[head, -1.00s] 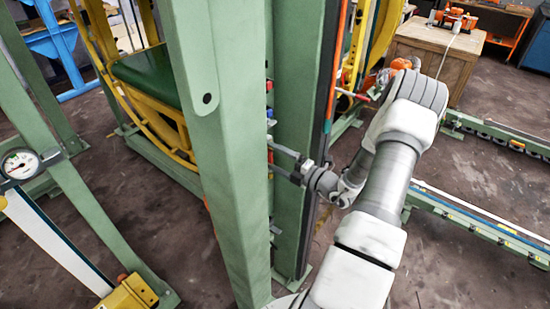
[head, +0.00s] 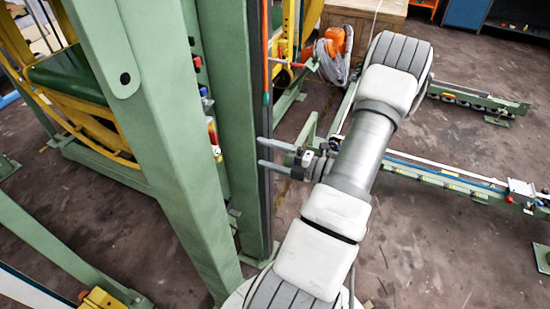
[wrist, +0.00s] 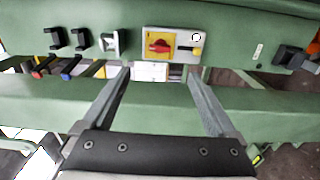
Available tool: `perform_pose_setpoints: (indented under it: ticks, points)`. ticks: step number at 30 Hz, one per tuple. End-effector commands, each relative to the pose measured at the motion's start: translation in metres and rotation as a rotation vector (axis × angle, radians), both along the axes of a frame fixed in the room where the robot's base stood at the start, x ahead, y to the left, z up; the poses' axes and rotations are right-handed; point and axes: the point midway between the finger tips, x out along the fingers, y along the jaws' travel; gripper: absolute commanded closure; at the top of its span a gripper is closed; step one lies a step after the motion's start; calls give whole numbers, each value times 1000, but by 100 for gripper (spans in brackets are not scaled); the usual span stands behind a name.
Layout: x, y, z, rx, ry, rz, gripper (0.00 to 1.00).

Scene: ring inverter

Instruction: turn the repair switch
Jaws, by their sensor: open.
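The repair switch appears to be the red rotary knob on a yellow plate (wrist: 159,46), fixed to a green beam in the wrist view. It also shows small in the head view as a red and yellow patch (head: 212,135) on the green post. My gripper (wrist: 157,73) is open and empty. In the wrist view its two fingers point towards the switch, one on each side of it in the picture, apart from it. In the head view my gripper (head: 260,152) is at the right side of the green post, with the fingers pointing left.
A green upright (head: 228,110) stands close to the fingers. Green floor rails (head: 440,175) lie to the right, with open floor around.

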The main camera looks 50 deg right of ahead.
Motion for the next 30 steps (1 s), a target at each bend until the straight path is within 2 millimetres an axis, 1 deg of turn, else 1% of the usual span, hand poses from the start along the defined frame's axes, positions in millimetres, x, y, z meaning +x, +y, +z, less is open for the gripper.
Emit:
perform_pose_setpoints:
  ticks: [1, 3, 7, 25, 28, 29, 30]
  points:
    - [-7, -3, -1, -1, 0, -3, 7]
    - [-13, -5, -1, 0, 1, -1, 7]
    - [-20, -7, 0, 0, 0, 0, 7]
    - [-21, -7, 0, -2, 0, 2, 7]
    - [-16, 1, 3, -42, 3, 43, 7]
    - [-14, 7, 4, -69, 4, 71, 7]
    - [-10, 17, 7, -117, 5, 122, 7]
